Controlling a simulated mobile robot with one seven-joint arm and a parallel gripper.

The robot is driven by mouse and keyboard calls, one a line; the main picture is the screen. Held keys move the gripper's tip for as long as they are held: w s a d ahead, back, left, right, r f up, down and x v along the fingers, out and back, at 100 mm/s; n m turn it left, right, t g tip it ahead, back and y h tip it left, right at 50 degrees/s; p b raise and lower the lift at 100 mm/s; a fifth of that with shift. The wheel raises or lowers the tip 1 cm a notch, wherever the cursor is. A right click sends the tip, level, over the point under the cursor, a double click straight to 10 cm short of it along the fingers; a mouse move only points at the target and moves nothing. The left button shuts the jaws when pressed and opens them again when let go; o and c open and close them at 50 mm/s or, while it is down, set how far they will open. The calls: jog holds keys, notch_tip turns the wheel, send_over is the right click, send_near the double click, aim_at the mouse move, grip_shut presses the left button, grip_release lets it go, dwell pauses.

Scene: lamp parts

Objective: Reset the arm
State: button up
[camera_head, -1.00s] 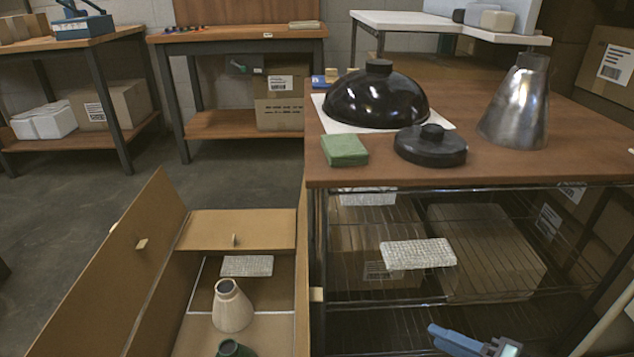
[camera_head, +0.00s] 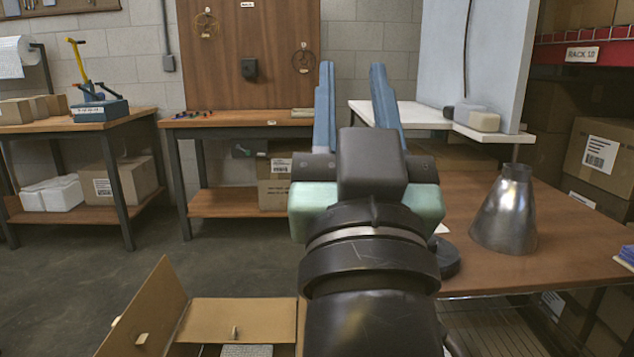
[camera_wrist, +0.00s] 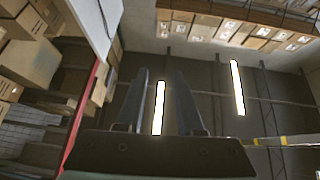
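My gripper (camera_head: 352,100) is raised in front of the head camera, its two blue fingers pointing up and apart with nothing between them. The wrist view also shows the two fingers of my gripper (camera_wrist: 158,105) spread, with ceiling and a bright light strip behind them. My arm hides most of the wooden table (camera_head: 575,235) on its left side. A metal lampshade (camera_head: 506,212) stands upright on that table. Part of a dark round lid (camera_head: 447,262) shows beside my arm.
An open cardboard box (camera_head: 238,318) is on the floor at lower left. Two workbenches (camera_head: 240,122) stand along the back wall. A white shelf (camera_head: 410,116) and a grey panel stand at the back right. Cartons (camera_head: 601,155) are stacked at right. The floor at left is clear.

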jog(key=s+a+r+t+p, duration=0.3)
jog(key=s+r, duration=0.5)
notch_tip(320, 180, up, 35)
jog(key=p, duration=3.5)
jog(key=shift+w+r, duration=0.2)
jog(key=shift+w, duration=0.25)
